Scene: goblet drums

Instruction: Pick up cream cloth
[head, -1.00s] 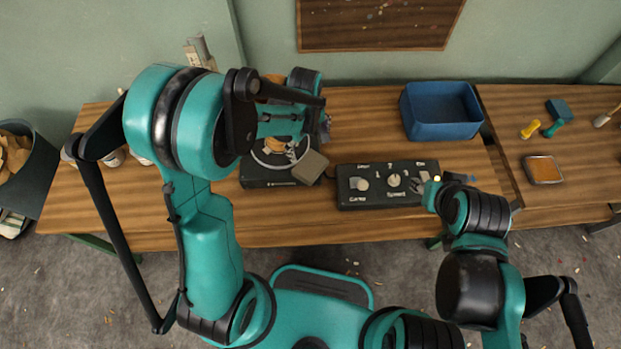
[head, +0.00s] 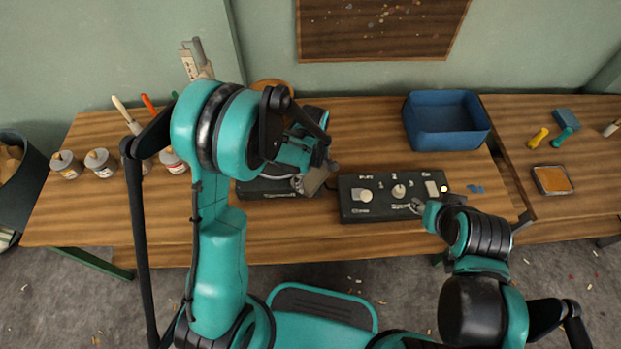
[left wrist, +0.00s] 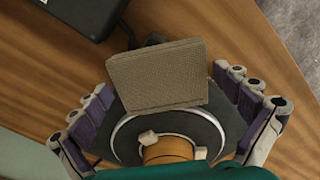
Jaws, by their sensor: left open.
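The cream cloth (head: 314,181) is a beige, folded, square pad at the right front edge of a dark stand with a round plate. In the left wrist view the cloth (left wrist: 158,75) lies between my finger rows, in front of the round plate (left wrist: 205,128) with its white ring. My left gripper (head: 322,166) is open over the cloth; its purple-padded fingers (left wrist: 162,88) stand apart on both sides. I cannot tell if they touch it. My right gripper (head: 420,206) is at the front right of the black control box; its jaws are too small to read.
The black control box (head: 380,212) with knobs stands right of the cloth. A blue bin (head: 445,140) is behind it. Several jars, one at far left (head: 66,165), stand left. An orange pad (head: 553,180) lies on the right table. Bare wood shows between stand and bin.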

